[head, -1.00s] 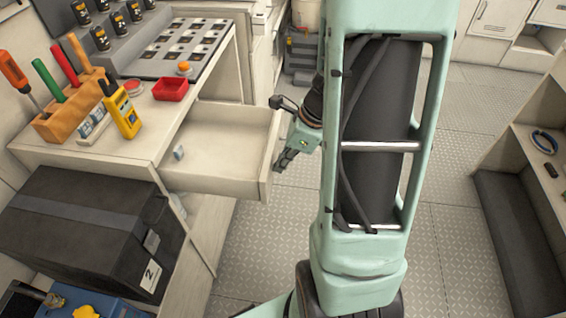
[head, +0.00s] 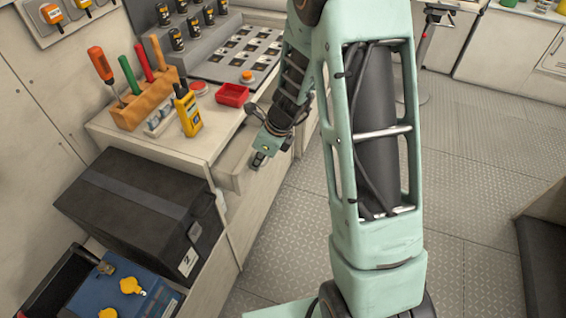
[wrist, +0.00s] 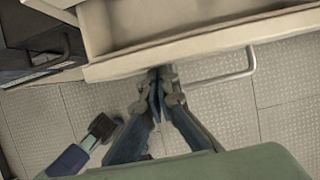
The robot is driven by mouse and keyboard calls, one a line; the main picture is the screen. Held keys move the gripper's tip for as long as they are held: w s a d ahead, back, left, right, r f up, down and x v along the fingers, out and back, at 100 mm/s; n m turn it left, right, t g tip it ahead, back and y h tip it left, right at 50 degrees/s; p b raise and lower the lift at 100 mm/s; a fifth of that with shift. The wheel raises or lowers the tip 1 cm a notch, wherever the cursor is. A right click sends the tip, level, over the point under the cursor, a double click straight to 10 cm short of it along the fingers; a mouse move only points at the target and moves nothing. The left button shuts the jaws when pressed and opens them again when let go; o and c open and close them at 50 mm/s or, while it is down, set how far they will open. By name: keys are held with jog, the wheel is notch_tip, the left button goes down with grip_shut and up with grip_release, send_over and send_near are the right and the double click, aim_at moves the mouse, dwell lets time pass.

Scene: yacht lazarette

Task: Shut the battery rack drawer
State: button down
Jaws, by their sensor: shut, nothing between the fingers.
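The pale beige drawer (head: 229,172) is under the workbench top, partly pulled out, with only a short part showing. In the wrist view its front rim (wrist: 205,47) crosses the top, with its open inside behind and a bar handle (wrist: 226,77) on the right. My gripper (head: 257,162) is shut and empty at the drawer's front. In the wrist view my gripper (wrist: 158,80) has its fingertips at the front panel, left of the handle. They appear to touch it. My arm hides part of the drawer's right side in the head view.
A black box (head: 140,205) marked 2 and a blue battery (head: 125,285) with yellow caps stand left of the drawer. A tool block (head: 145,105), yellow meter (head: 188,115) and red tray (head: 232,95) are on the bench. The floor (head: 480,180) at right is clear.

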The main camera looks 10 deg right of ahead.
jog(key=w+a+p, duration=0.1)
jog(key=a, duration=0.1)
jog(key=w+a+p, duration=0.1)
jog(key=w+a, duration=0.1)
jog(key=w+a+p, duration=0.1)
jog(key=a, duration=0.1)
jog(key=shift+w+a, duration=0.25)
jog(key=shift+a, duration=0.05)
jog(key=shift+w+a+r, duration=0.1)
jog(key=shift+w+a, duration=0.1)
jog(key=shift+a, duration=0.05)
jog(key=shift+w, duration=0.1)
